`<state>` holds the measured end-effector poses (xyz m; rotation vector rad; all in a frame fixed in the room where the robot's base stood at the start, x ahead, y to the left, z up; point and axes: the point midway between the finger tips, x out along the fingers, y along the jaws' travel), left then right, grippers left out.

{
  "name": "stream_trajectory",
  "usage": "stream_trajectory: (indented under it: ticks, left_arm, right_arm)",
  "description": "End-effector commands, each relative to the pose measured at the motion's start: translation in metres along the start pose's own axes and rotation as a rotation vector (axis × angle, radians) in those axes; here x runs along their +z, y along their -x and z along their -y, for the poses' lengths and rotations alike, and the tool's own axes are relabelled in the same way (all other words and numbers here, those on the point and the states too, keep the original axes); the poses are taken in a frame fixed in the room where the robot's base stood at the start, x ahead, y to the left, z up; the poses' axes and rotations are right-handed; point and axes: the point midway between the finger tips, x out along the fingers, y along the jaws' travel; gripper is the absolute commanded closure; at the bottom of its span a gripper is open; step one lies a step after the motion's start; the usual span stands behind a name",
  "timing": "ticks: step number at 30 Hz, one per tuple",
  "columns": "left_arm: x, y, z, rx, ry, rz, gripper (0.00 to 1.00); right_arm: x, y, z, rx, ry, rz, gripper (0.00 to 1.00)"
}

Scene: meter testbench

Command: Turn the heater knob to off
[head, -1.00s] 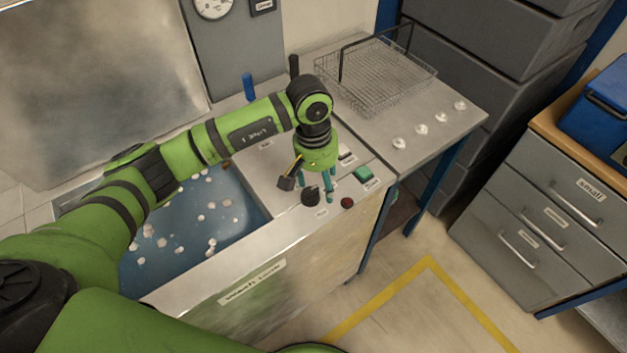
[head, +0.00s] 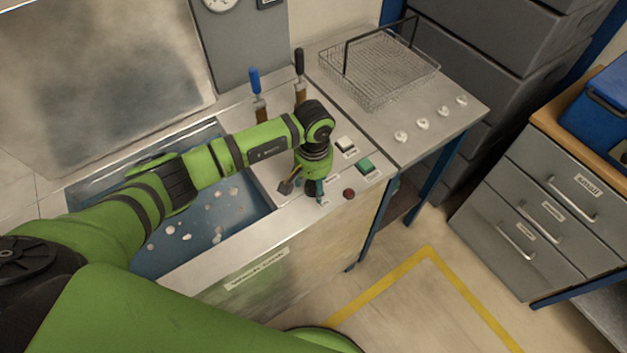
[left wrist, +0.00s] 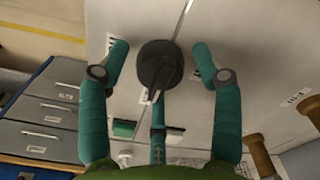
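The heater knob (left wrist: 160,64) is round and black with a raised pointer bar. It sits on the steel control panel and shows large in the left wrist view. In the head view the knob (head: 310,188) is mostly hidden behind my left gripper's fingers. My left gripper (head: 313,186) points down over the panel's front part. In the left wrist view the left gripper (left wrist: 160,60) is open, with teal fingers on both sides of the knob and a third one below it. Gaps show between the side fingers and the knob. My right gripper is in no view.
A red button (head: 349,193), a green switch (head: 366,166) and a light switch (head: 346,145) are close to the right. The water basin (head: 262,203) with floating pieces is at left. Two upright handles, blue (head: 254,80) and black (head: 299,62), stand behind. A wire basket (head: 380,70) is farther right.

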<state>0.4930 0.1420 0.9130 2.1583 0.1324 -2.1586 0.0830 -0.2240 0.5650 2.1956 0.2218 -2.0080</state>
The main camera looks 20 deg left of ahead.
Motion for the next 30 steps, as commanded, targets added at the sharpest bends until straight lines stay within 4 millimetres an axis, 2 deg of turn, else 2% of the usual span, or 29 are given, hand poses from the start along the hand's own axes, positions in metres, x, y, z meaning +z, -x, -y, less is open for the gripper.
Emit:
stream_trajectory:
  ticks: [1, 3, 23, 30]
  left_arm:
    - [0.000, 0.000, 0.000, 0.000, 0.000, 0.000, 0.63]
    - [0.000, 0.000, 0.000, 0.000, 0.000, 0.000, 0.88]
    - [0.000, -0.001, 0.001, -0.002, 0.013, 0.000, 0.88]
    - [0.001, -0.003, 0.001, -0.001, 0.036, 0.001, 0.88]
  right_arm:
    - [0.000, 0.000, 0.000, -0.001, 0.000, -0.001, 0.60]
    - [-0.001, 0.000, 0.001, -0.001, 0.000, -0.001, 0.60]
    - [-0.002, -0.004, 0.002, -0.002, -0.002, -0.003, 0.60]
    - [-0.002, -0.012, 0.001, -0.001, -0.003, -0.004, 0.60]
